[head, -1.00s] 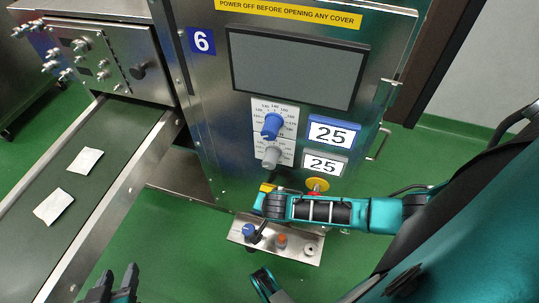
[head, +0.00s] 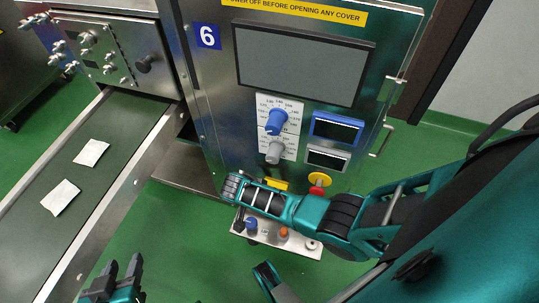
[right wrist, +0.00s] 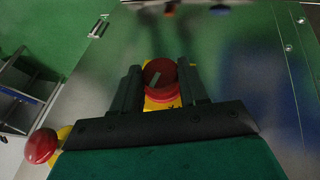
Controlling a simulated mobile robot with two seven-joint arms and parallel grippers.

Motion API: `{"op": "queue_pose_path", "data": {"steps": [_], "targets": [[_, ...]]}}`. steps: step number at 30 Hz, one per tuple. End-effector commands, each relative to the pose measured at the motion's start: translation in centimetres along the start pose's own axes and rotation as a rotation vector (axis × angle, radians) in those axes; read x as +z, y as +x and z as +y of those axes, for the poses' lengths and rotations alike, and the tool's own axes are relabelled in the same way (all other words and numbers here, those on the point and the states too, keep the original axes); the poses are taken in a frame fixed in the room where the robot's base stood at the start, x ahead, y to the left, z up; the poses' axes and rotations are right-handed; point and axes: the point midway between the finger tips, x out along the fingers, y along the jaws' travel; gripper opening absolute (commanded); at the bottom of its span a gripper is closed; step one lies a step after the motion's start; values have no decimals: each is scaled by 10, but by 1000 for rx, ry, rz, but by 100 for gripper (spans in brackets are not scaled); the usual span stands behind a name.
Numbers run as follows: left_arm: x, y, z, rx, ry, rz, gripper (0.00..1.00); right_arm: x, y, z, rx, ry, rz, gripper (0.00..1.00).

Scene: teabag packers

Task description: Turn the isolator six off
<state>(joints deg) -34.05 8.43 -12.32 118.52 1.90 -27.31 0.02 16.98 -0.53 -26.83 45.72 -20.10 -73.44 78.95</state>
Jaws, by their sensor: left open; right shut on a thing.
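The isolator is a red rotary knob (right wrist: 158,72) on a yellow plate in the right wrist view. My right gripper (right wrist: 159,84) has one dark finger on each side of the knob and is shut on it. The pale bar on the knob face is slanted. In the head view a corner of the yellow isolator plate (head: 277,184) shows beside my right arm, which hides the knob. The number 6 sign (head: 208,36) is on the cabinet's upper left. My left gripper (head: 118,273) is open and empty at the lower left, away from the cabinet.
A red emergency button (right wrist: 40,146) on yellow stands close to the isolator. A small panel (head: 300,252) with knobs lies below my right forearm. A conveyor (head: 112,135) with two white packets runs along the left. Both small displays (head: 336,128) are dark. Green floor is open below.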

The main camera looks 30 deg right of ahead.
Motion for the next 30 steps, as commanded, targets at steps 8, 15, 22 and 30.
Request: {"op": "queue_pose_path", "data": {"steps": [8,15,22,30], "targets": [[4,2,0,0,-3,0,43,0,1,0,39,-17,2,13],[3,2,0,0,-2,0,43,-1,1,0,40,-17,3,13],[4,2,-1,0,5,-1,43,-1,1,0,38,-16,3,57],[4,2,-2,0,9,-2,43,-1,0,-1,38,-15,2,69]]}}
